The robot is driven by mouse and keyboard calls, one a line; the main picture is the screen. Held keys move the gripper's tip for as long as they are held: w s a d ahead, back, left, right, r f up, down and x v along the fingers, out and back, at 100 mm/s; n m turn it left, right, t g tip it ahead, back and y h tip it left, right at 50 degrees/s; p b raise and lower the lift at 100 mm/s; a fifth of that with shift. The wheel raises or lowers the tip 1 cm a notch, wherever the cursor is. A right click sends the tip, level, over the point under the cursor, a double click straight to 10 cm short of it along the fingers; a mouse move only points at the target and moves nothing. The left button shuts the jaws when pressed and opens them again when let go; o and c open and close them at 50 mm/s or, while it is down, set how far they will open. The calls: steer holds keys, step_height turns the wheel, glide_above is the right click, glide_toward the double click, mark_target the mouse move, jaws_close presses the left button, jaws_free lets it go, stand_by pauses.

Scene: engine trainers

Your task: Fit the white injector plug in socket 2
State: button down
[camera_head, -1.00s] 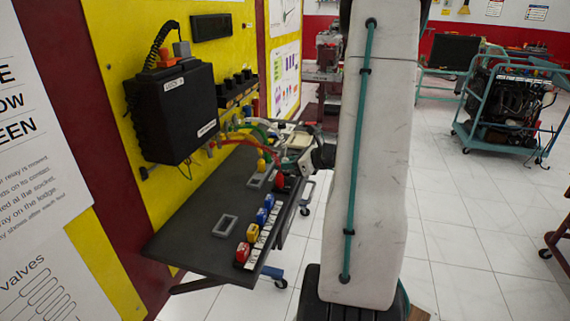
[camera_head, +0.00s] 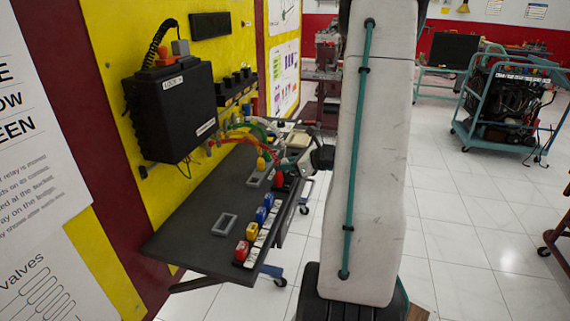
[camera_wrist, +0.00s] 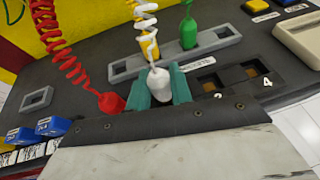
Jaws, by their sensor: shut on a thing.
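The white injector plug (camera_wrist: 158,86) is held between the teal fingertips of my gripper (camera_wrist: 160,88) in the wrist view, with its white coiled cord rising behind it. My gripper is shut on it. A dark socket block (camera_wrist: 232,78) lies just to the right, with brownish square openings. A "2" is marked by the nearer left opening, socket 2 (camera_wrist: 207,84), and a "4" by the right one. The plug is left of socket 2 and apart from it. Part of the block is hidden behind my gripper's body. In the head view my arm covers much of this area.
A red plug (camera_wrist: 111,103) is close to the left of my gripper. Yellow (camera_wrist: 149,46) and green (camera_wrist: 188,33) plugs stand in a grey rack (camera_wrist: 215,40) behind. Coiled cords hang overhead. Blue blocks (camera_wrist: 53,126) line the bench edge.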

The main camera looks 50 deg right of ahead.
steer(key=shift+f, duration=0.45)
steer(key=c, duration=1.5)
jaws_free()
steer(key=shift+r+v, duration=0.2)
steer(key=shift+v, duration=1.05)
steer(key=shift+r+v, duration=0.25)
steer(key=shift+v, duration=1)
steer(key=shift+w+a, duration=0.1)
steer(key=shift+w, duration=0.1)
step_height(320, 180, up, 5)
steer(key=shift+r, duration=0.15)
